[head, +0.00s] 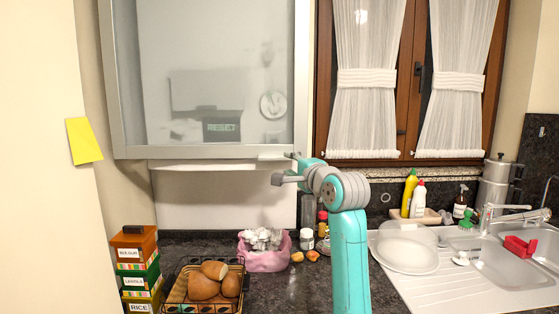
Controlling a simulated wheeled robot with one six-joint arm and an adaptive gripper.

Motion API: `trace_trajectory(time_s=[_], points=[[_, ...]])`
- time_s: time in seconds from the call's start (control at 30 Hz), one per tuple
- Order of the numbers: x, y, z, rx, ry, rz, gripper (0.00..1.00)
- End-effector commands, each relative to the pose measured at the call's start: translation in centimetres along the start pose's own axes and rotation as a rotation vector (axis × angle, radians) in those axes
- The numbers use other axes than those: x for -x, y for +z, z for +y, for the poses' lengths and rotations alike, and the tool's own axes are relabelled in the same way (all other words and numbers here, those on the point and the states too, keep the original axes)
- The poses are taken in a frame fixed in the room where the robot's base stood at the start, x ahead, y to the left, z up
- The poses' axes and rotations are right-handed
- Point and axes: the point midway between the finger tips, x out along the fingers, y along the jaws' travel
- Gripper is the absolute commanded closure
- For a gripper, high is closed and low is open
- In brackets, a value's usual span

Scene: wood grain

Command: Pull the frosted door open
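The frosted door (205,60) is a pale translucent panel in a grey metal frame, on a wall cabinet at the upper left. Blurred shapes show through the panel, including a dark box with lettering. I see no clear gap at its edges, but cannot tell whether it is fully shut. My gripper (285,157) is at the door's lower right corner, at the end of my teal arm. It is small here and partly hidden by my wrist. I cannot tell whether its fingers touch the frame or are closed.
A brown-framed window (410,80) with white curtains is right of the door. Below are a bread basket (173,296), a pink bag (266,260), stacked labelled boxes (136,270), jars and a sink (510,268). A yellow note (84,140) is on the left wall.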

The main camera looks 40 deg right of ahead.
Motion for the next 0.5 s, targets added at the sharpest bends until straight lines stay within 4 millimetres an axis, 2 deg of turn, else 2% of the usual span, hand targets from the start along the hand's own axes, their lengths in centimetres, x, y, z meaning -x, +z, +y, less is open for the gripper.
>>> trace_trajectory(time_s=[0.2, 0.33, 0.5], points=[[-4.0, 0.0, -0.1, 0.000, 0.001, 0.000, 0.60], [-5.8, 0.0, 0.0, 0.000, 0.002, 0.000, 0.60], [-7.2, 0.0, 0.0, 0.001, 0.000, 0.001, 0.60]])
